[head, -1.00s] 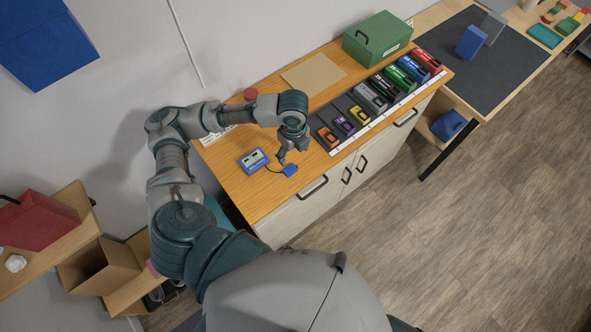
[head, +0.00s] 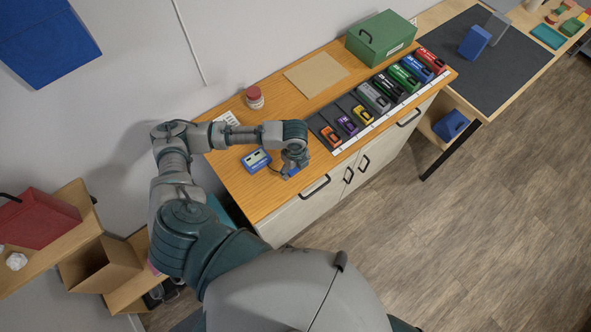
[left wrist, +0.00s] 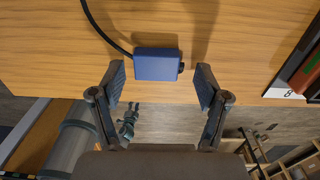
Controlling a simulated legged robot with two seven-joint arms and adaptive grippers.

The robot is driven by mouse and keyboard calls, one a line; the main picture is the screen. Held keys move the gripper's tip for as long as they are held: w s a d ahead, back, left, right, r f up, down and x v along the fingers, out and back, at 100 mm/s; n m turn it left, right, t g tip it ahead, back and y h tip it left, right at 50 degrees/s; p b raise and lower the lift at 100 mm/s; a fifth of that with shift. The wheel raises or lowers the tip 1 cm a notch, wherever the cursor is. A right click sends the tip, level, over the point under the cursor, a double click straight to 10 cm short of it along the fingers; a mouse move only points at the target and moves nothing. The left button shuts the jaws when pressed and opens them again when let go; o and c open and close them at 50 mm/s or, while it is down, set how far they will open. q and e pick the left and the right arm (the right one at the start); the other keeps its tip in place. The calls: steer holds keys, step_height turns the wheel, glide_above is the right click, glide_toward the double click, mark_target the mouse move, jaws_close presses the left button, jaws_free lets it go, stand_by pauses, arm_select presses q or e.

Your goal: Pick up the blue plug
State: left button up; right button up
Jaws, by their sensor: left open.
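The blue plug (left wrist: 157,65) lies on the wooden worktop near its front edge, with a black cable running from its left side in the left wrist view. In the head view the plug (head: 292,173) is partly hidden by my left gripper (head: 287,169). The left gripper also shows in the left wrist view (left wrist: 160,88); it is open, with one finger on each side of the plug's near end and gaps on both sides. The blue device (head: 256,159) that sits by the cable lies to the left on the worktop.
A grey rack (head: 338,138) with several coloured packs stands to the right on the worktop (head: 235,180). A red-lidded jar (head: 254,97), a tan board (head: 316,74) and a green box (head: 381,38) stand farther back. Cabinet handles stick out below the front edge.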

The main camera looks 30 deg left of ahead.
mark_target(296, 171)
arm_select(q)
steer(key=shift+a+f, duration=0.1)
steer(key=shift+a, duration=0.4)
steer(key=c, duration=0.5)
steer(key=shift+a, duration=0.25)
steer(key=c, duration=0.5)
steer(key=shift+d, duration=0.35)
steer(key=shift+d+r, duration=0.25)
steer(key=shift+r, duration=0.2)
steer(key=r, duration=0.1)
steer(key=d+r, duration=0.1)
steer(key=shift+s+r, duration=0.1)
steer(key=shift+r, duration=0.3)
steer(key=s+d, duration=0.1)
steer(key=d, duration=0.3)
steer(key=s+d+r, duration=0.1)
steer(key=d, duration=0.4)
steer(key=s+d+b, duration=0.1)
steer(key=d, duration=0.4)
steer(key=shift+s+r, duration=0.15)
steer(key=shift+s, duration=0.15)
arm_select(e)
steer(key=shift+s+a+f, duration=0.1)
steer(key=shift+a+f, duration=0.4)
steer(key=shift+a, duration=0.15)
